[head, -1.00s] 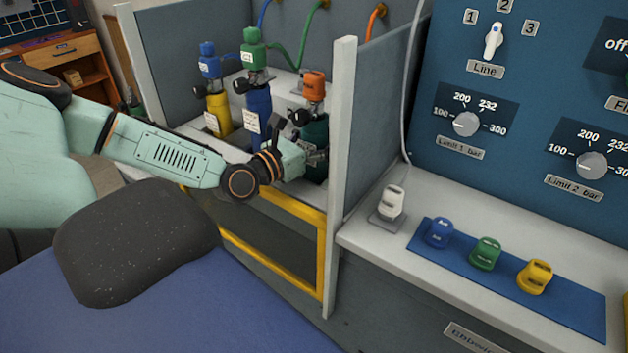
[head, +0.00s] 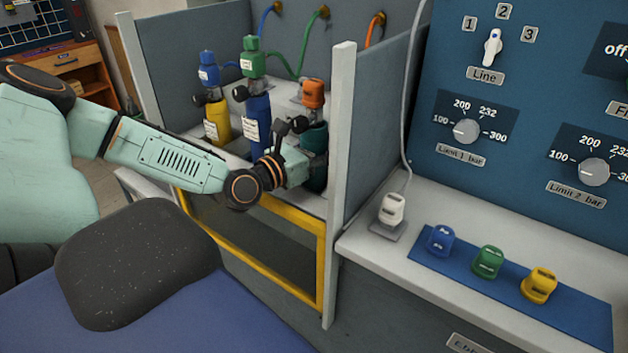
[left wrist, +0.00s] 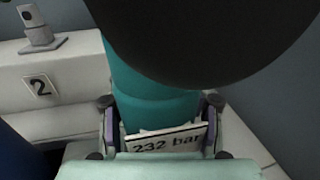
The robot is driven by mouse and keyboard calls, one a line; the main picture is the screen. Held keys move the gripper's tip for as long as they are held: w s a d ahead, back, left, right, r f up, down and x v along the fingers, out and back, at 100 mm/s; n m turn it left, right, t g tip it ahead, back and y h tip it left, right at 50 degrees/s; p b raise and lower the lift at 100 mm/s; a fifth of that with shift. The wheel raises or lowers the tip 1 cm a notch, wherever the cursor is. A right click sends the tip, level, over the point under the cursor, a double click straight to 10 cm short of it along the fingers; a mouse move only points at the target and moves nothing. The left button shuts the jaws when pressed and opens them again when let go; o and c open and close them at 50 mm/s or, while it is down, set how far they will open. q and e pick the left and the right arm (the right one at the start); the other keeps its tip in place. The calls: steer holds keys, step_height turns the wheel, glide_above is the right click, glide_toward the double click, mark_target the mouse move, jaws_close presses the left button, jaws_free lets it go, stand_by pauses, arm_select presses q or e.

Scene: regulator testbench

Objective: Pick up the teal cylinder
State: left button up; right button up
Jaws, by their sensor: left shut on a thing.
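The teal cylinder (head: 318,172), with an orange valve top, stands upright at the right end of the cabinet's row of cylinders. My left gripper (head: 306,165) reaches it from the left in the head view and hides part of its body. In the left wrist view the teal cylinder (left wrist: 150,104) is between the two fingers of the left gripper (left wrist: 160,112), which is shut on it. A label reading "232 bar" shows on the cylinder there. A large dark round shape covers its upper part. My right gripper is not in view.
A blue cylinder (head: 257,122) and a yellow cylinder (head: 217,125) stand left of the teal one. A grey side wall (head: 341,150) is close on its right. The yellow frame (head: 270,203) edges the cabinet front. Coloured caps sit on a blue mat (head: 572,312).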

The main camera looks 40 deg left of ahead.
arm_select(q)
jaws_close()
steer(key=shift+r, duration=0.1)
stand_by(0.3)
steer(key=shift+w, duration=0.1)
step_height(320, 180, up, 18)
steer(key=p, duration=1.7)
steer(key=shift+p, duration=0.3)
